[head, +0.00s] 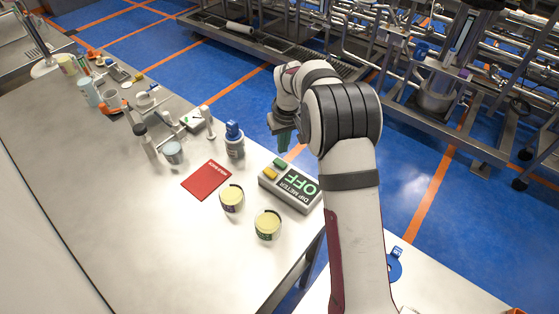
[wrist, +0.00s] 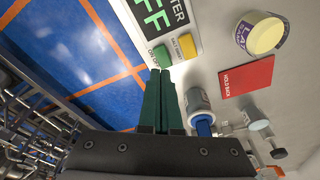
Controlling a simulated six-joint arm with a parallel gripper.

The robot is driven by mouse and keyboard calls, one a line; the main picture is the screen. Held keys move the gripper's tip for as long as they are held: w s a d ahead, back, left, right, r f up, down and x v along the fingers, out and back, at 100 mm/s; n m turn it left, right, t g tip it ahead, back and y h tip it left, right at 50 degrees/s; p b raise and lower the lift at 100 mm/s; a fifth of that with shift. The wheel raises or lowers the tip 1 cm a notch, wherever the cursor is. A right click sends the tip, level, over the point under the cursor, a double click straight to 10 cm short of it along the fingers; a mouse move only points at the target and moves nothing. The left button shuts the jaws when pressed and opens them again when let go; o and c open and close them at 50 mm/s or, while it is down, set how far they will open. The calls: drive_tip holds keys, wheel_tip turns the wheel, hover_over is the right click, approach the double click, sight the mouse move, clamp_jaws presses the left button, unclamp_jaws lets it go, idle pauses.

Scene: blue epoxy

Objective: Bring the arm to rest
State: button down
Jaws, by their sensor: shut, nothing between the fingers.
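My gripper (head: 281,134) is shut and empty, with its green fingers together. In the head view it hangs past the bench's right edge, near the grey dip meter box (head: 290,187) with its OFF display. In the wrist view the fingers (wrist: 160,78) point toward the meter's green button (wrist: 160,54) and yellow button (wrist: 187,46). I cannot tell the exact gap between the fingertips and the meter. My arm reaches up from the bottom right of the head view, and part of the gripper is hidden behind the wrist.
On the bench (head: 120,217) are a red card (head: 206,180), two yellow-lidded tins (head: 231,198) (head: 268,225) and a blue-capped bottle (head: 235,142). Several cups and tools stand at the far left. Blue floor (head: 250,92) and pipework lie beyond the bench.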

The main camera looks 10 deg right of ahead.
drive_tip(key=shift+r, duration=0.85)
